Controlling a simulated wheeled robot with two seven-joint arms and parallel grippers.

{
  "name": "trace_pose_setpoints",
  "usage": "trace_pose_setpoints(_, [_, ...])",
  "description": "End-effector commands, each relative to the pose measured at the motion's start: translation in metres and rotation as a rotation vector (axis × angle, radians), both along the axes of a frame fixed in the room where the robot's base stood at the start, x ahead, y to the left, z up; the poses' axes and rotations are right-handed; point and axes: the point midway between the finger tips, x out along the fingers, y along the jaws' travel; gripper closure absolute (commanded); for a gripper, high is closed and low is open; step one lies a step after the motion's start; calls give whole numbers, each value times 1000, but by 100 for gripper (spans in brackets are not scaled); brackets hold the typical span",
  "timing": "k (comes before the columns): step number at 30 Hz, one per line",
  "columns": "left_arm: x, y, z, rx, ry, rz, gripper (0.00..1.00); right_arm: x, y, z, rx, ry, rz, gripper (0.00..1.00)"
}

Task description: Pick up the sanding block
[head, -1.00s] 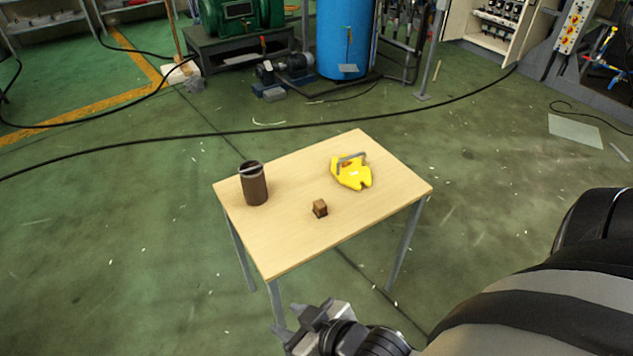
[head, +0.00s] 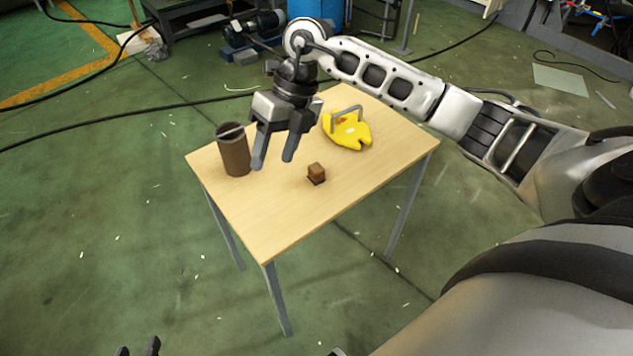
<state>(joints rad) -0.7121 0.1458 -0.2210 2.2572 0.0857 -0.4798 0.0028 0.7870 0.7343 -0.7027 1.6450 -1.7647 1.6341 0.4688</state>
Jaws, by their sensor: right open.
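The small brown block (head: 316,173), which looks like the sanding block, sits on the wooden table (head: 262,222) near its middle. My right gripper (head: 273,165) is above the table with its fingers pointing down. It is open and empty, left of the block in the picture and apart from it. My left gripper (head: 137,349) shows only as two dark fingertips at the bottom edge, with a gap between them, left of the table's front leg. The rest of it is out of frame.
A brown cylindrical container (head: 234,155) stands on the left of the table, close to my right gripper. A yellow object with a grey handle (head: 346,129) lies toward the back. The table's front part is bare. A black cable runs across the floor behind.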

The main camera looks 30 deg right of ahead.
Motion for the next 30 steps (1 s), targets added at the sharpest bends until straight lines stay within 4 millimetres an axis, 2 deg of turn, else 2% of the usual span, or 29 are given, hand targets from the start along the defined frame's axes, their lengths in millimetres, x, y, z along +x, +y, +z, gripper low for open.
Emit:
trace_pose_setpoints(1, [0, 0, -4, -4, -6, 0, 64, 11, -35, 5, -140, -12, -40, 47])
trace_pose_setpoints(3, [0, -1, -3, -7, -11, 0, 64, 17, -68, 15, -275, -9, -89, 47])
trace_pose_setpoints(7, [0, -1, -2, -11, -14, 0, 64, 20, -99, 24, -399, -1, -143, 47])
trace_pose_setpoints(11, [-1, -1, -2, -12, -18, 0, 64, 19, -104, 7, -420, 6, -152, 47])
trace_pose_setpoints(18, [-3, -1, -7, -11, -14, 0, 64, 19, -103, -45, -415, 6, -149, 47])
trace_pose_setpoints(21, [-3, -1, -8, -10, -15, 0, 64, 20, -102, -62, -415, 3, -148, 47])
trace_pose_setpoints(30, [-2, -2, -7, -10, -20, -1, 64, 21, -102, -82, -413, 1, -148, 47])
